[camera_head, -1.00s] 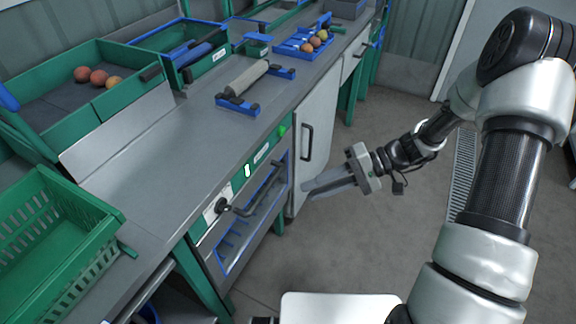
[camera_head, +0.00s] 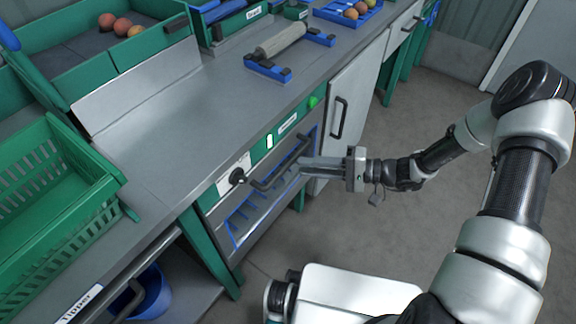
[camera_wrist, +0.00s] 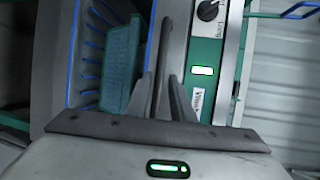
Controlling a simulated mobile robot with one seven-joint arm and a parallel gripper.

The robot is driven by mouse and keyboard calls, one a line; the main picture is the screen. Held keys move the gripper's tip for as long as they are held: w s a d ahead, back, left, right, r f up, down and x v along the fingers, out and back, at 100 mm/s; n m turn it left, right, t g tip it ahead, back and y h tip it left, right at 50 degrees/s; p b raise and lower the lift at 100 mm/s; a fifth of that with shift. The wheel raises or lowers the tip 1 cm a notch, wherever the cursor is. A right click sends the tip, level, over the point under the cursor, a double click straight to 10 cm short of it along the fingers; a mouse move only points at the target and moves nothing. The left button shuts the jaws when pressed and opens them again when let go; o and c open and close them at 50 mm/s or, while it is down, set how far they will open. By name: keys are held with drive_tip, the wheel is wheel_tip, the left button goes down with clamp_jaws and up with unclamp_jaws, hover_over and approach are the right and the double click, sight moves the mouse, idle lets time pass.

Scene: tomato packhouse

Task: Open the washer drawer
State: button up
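The washer drawer (camera_head: 262,214) is under the counter, with a clear front showing blue rack bars. Its front looks flush with the cabinet. Its dark bar handle (camera_head: 268,183) runs along the upper front, below a green panel with a black knob. My gripper (camera_head: 303,166) is at the handle's far end, pointing left toward the drawer front. In the wrist view my two fingers (camera_wrist: 162,92) stand a little apart, with the dark handle bar (camera_wrist: 177,40) lined up between or just beyond them. I cannot tell whether they touch it. A teal object shows behind the clear front.
A grey cabinet door (camera_head: 345,110) with its own upright handle is just beyond the drawer. A green crate (camera_head: 75,190) stands at the counter's near left. A lower shelf holds a blue bucket (camera_head: 150,295). The floor to the right is clear.

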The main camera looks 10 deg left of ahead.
sight(291, 165)
drive_tip(key=a, duration=0.3)
drive_tip(key=a+f, duration=0.1)
drive_tip(key=a, duration=0.2)
drive_tip(key=shift+a+f+b, duration=0.1)
drive_tip(key=shift+a+b, duration=0.05)
drive_tip(key=shift+b, duration=0.15)
drive_tip(key=shift+c, duration=0.2)
clamp_jaws()
